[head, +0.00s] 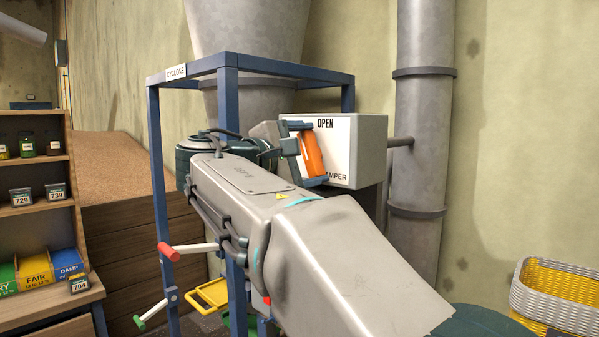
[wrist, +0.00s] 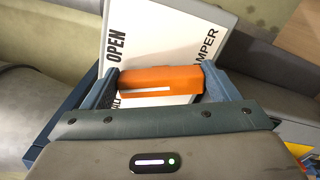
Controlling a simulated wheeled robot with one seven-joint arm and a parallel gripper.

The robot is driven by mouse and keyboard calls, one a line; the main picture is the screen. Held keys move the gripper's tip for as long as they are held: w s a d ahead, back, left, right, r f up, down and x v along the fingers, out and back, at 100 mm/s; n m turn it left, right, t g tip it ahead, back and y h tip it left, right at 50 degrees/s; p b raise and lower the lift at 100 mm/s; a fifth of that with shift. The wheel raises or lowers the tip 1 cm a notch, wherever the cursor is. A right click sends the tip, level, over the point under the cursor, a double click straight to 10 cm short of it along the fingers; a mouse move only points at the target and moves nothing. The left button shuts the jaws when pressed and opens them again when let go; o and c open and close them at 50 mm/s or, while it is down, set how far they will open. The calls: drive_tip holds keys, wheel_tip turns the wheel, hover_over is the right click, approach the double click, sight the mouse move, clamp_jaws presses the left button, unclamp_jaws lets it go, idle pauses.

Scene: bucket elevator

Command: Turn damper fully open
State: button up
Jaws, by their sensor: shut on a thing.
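The damper box (head: 368,150) is a pale box with a white face marked OPEN at the top and DAMPER, partly covered, at the bottom. Its orange handle (head: 311,153) stands slightly tilted in front of that face. My gripper (head: 304,154) is shut on the handle, with one finger above it and one below. In the wrist view the orange handle (wrist: 160,81) lies between the two blue-grey fingers, and the white face (wrist: 180,40) shows behind it. Part of the face's lettering is hidden by the handle and my gripper.
A blue frame (head: 228,150) labelled CYCLONE stands around the grey cyclone (head: 250,30). A grey pipe (head: 422,130) runs up the wall at right. Levers with a red grip (head: 168,251) and a green grip (head: 139,322) stick out below. A yellow basket (head: 560,295) stands at lower right.

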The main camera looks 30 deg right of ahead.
drive_tip(key=shift+f+m+b, duration=0.15)
drive_tip(key=shift+m+b, duration=0.75)
drive_tip(key=shift+m, duration=0.2)
drive_tip(key=shift+f+m+b, duration=0.1)
drive_tip(key=shift+m+b, duration=0.8)
drive_tip(key=shift+m, duration=0.2)
drive_tip(key=o, duration=0.9)
drive_tip(key=shift+s, duration=0.1)
drive_tip(key=v, duration=1.3)
drive_tip(key=shift+a, duration=0.4)
drive_tip(key=shift+s, duration=0.1)
